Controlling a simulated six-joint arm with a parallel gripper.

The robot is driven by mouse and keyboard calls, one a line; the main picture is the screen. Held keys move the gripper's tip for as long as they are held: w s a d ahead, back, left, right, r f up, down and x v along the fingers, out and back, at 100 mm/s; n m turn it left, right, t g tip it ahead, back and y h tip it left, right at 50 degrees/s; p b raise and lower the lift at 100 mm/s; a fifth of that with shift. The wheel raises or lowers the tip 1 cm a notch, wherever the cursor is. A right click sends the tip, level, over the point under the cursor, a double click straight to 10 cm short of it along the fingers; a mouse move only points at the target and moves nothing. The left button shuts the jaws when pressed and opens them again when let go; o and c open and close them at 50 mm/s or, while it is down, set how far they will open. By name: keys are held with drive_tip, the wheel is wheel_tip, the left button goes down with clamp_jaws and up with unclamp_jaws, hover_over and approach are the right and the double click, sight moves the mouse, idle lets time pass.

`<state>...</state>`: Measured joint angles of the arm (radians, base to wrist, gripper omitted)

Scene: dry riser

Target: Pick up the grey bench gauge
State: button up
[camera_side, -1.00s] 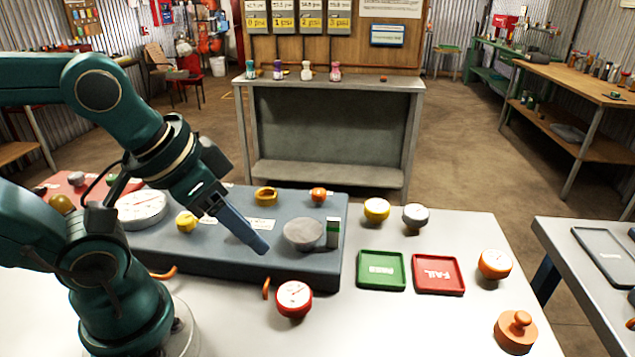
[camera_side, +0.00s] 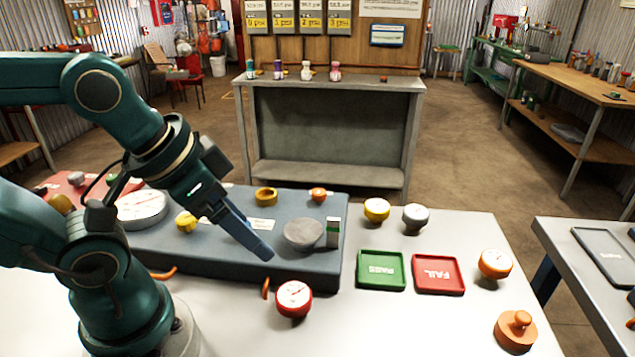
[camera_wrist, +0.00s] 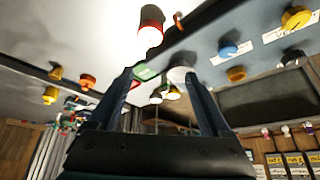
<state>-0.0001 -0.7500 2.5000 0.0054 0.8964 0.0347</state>
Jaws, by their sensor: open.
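The grey bench gauge (camera_side: 416,217) stands on the white bench, right of a yellow gauge (camera_side: 376,209) and behind the trays. In the wrist view, which looks upside down, a small dark grey shape that appears to be this gauge (camera_wrist: 156,97) shows between the fingers, farther off. My gripper (camera_side: 264,252) hangs over the front of the blue-grey panel, well left of the grey gauge. It also shows in the wrist view (camera_wrist: 158,74), with its two fingers apart and nothing held. Its fingers overlap each other in the side view.
A green tray (camera_side: 381,283) and a red tray (camera_side: 461,287) lie in front of the grey gauge. A red gauge (camera_side: 294,299) stands near my gripper. The raised panel (camera_side: 215,259) carries a grey disc (camera_side: 303,233) and knobs. An orange gauge (camera_side: 495,263) stands at right.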

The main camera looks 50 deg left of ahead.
drive_tip(key=w+a+r+m+t+y, duration=0.25)
drive_tip(key=w+a+r+m, duration=0.2)
drive_tip(key=w+m, duration=0.25)
drive_tip(key=w+a+r+m+t+y, duration=0.1)
drive_tip(key=w+a+r+m+y, duration=0.25)
drive_tip(key=w+a+m, duration=0.35)
drive_tip(key=m+t+h, duration=0.2)
drive_tip(key=m+t, duration=0.3)
drive_tip(key=m, duration=1.2)
hover_over(414, 214)
drive_tip(key=s, duration=0.3)
wheel_tip(414, 214, down, 10)
drive_tip(key=shift+m+g, duration=0.6)
drive_tip(key=shift+g, duration=0.05)
drive_tip(key=f, duration=0.5)
drive_tip(key=d+f, duration=0.1)
drive_tip(key=f, duration=0.1)
drive_tip(key=shift+f, duration=0.7)
wheel_tip(414, 214, down, 3)
drive_tip(key=shift+f, duration=0.15)
drive_tip(key=shift+w+a, duration=0.2)
drive_tip(key=shift+w, duration=0.4)
drive_tip(key=shift+x, duration=0.85)
